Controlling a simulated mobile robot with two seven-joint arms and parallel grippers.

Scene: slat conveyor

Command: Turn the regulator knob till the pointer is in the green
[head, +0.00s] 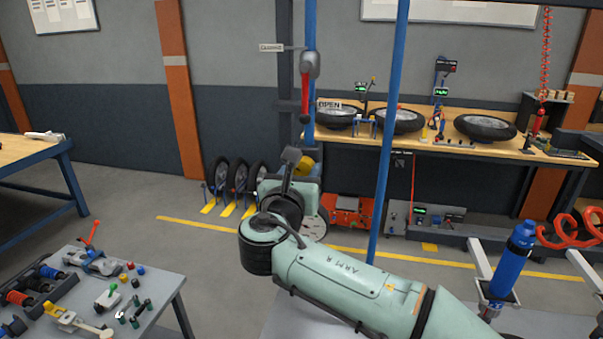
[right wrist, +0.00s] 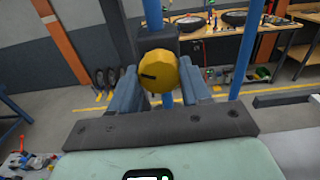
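The yellow regulator knob (right wrist: 158,72) is in the middle of the right wrist view, facing me, with a dark mark on its left half. It sits in front of a dark grey block (right wrist: 158,40) on a blue upright. My right gripper (right wrist: 160,86) has one blue-grey finger on each side of the knob, close to its edges. Whether the fingers press on it cannot be told. In the head view the knob (head: 305,166) shows partly behind my right gripper (head: 290,158). I cannot make out a gauge pointer or green band. My left gripper is not in view.
A tool table (head: 165,290) stands at lower left. A workbench (head: 450,150) with wheels runs along the back right. A blue post (head: 388,130) stands just beyond my right arm. A blue bottle (head: 512,262) is at right. Floor at centre left is clear.

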